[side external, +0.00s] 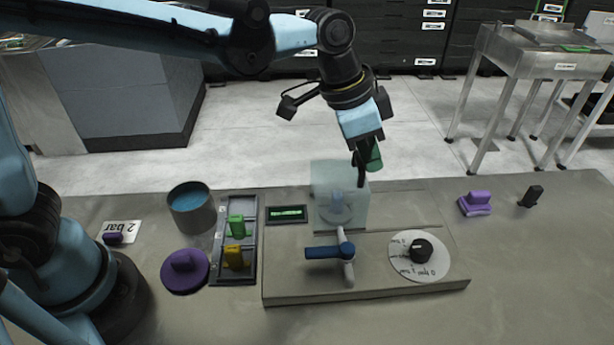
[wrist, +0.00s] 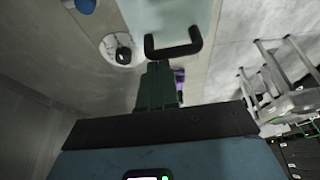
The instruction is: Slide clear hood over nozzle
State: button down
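The clear hood (side external: 324,183) is a pale see-through box at the back of the raised grey plate. A pale blue nozzle (side external: 337,208) shows through it; I cannot tell whether the hood is around it or in front of it. In the wrist view the hood (wrist: 168,16) is at the top, with a dark U-shaped handle (wrist: 176,52) on its near side. My gripper (side external: 367,163) is at the hood's upper right, by the handle. Its green fingers (wrist: 156,68) are close together, their tips at or just short of the handle bar. Whether they grip it is unclear.
On the plate are a blue-handled valve (side external: 329,250), a dial with a black knob (side external: 420,252) and a green display (side external: 287,214). To the left stand a tray (side external: 248,206) with green and yellow pieces, a blue-filled pot (side external: 191,212) and a purple lid (side external: 185,271). A purple block (side external: 475,204) lies right.

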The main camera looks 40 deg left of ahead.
notch_tip(320, 180, up, 10)
jog(key=s+a+f+n+t+y, duration=0.1)
jog(key=s+a+f+n, duration=0.3)
jog(key=a, duration=0.7)
jog(key=s+a+f+n+t+y, duration=0.2)
jog(key=s+a+f+n, duration=0.3)
jog(key=a, duration=0.5)
notch_tip(320, 180, down, 2)
jog(key=shift+s+a+f+t, duration=0.1)
jog(key=shift+s+a+t, duration=0.4)
jog(key=shift+s, duration=0.75)
